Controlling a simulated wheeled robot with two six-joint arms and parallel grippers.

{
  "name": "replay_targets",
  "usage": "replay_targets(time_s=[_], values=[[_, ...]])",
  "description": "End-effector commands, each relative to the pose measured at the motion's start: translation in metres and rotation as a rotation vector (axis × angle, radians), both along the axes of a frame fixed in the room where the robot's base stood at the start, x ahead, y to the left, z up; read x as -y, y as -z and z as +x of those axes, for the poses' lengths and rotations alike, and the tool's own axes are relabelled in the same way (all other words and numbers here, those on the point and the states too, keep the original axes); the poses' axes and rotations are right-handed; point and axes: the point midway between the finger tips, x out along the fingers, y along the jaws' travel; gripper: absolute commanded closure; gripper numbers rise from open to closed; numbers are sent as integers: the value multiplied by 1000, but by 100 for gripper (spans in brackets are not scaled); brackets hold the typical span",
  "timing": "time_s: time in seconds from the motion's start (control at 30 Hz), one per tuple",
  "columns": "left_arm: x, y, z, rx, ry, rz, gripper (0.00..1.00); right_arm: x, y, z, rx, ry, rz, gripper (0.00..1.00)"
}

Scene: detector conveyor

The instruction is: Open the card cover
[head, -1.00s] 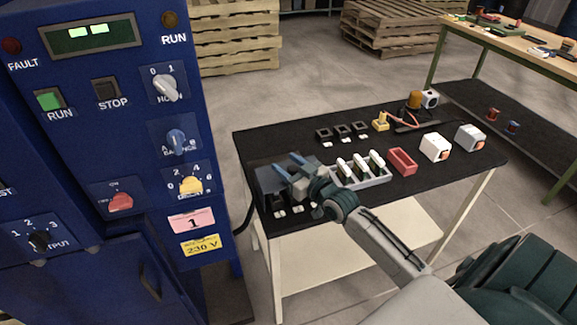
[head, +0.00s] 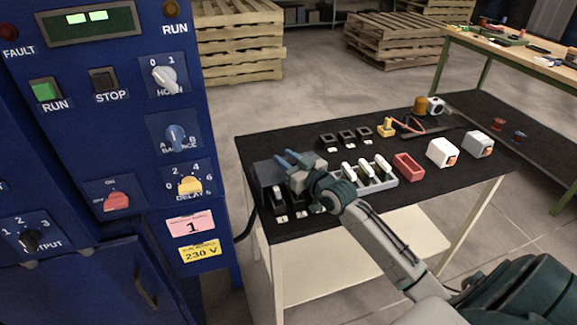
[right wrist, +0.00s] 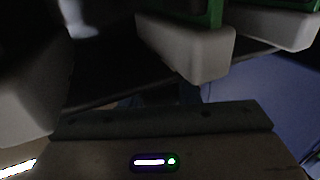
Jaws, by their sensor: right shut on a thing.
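The card cover looks like a dark grey-blue panel (head: 268,173) at the left end of the black table in the head view. It appears tilted up at the back of a small row of black parts with white labels (head: 281,218). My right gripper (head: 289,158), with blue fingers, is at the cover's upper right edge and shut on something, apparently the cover. The exact contact is hidden. The dim right wrist view shows pale blocks with green parts (right wrist: 195,48) and a dark bar; I cannot identify the cover there. My left gripper is not in view.
A grey tray with white-topped pieces (head: 392,183) stands right of my gripper. A red tray (head: 408,167) and white boxes (head: 442,152) lie further right. Black blocks (head: 347,137) stand behind. The blue control cabinet (head: 130,160) rises close on the left.

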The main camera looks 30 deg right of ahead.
Motion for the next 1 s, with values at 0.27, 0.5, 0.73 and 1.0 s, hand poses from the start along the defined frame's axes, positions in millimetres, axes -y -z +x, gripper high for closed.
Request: replay_targets(time_s=[0.27,0.5,0.73,1.0], values=[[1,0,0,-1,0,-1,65,0,0,0,-3,0,1,52],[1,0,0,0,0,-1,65,0,0,0,-2,0,0,49],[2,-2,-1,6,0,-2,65,3,0,-12,-5,1,-3,49],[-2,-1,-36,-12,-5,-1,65,8,-3,-57,-6,-3,-5,49]])
